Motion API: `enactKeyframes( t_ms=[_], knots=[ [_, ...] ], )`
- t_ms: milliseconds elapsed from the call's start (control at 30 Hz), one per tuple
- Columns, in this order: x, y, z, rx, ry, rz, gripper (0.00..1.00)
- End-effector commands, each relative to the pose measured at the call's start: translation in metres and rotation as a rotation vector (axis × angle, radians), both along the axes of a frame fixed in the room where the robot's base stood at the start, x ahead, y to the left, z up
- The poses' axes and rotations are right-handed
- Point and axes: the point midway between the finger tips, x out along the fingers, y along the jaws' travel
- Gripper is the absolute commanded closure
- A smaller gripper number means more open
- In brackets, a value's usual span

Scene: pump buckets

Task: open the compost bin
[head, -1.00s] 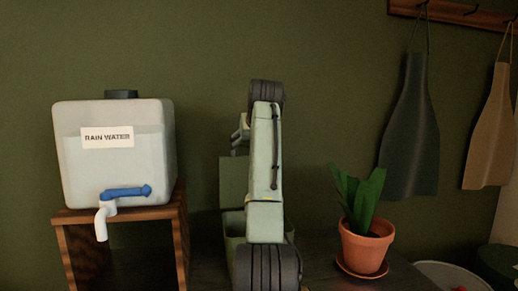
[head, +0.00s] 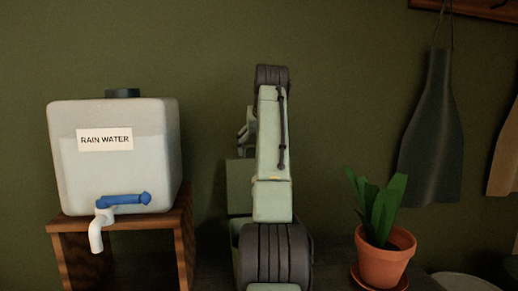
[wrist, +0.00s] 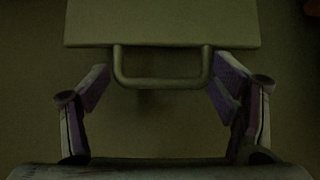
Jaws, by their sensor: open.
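The compost bin appears as a green box (head: 236,228) on the counter, mostly hidden behind my arm. A flat green panel, which looks like its lid (head: 240,185), stands upright above the box. In the wrist view, the pale panel (wrist: 160,25) fills the top, with a U-shaped handle (wrist: 162,83) sticking out from its edge. My gripper (wrist: 162,68) is open, with one finger on each side of the handle. Gaps show between fingers and handle, and it holds nothing. In the head view my gripper is largely hidden behind my arm.
A rain water tank (head: 115,165) with a blue-handled tap stands on a wooden stand (head: 182,240) at the left. A potted plant (head: 385,262) stands to the right of my arm. Aprons (head: 432,130) hang on the wall at the right. A pale round object (head: 462,283) is at lower right.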

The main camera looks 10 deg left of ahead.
Motion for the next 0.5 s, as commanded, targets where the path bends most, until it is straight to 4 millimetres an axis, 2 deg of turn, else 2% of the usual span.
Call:
enactKeyframes(
  t_ms=[367,500],
  knots=[
    [-0.0004,0.0001,-0.0021,-0.001,0.007,0.001,0.14],
    [-0.0056,-0.0016,0.0046,0.000,0.006,0.001,0.14]
  ],
)
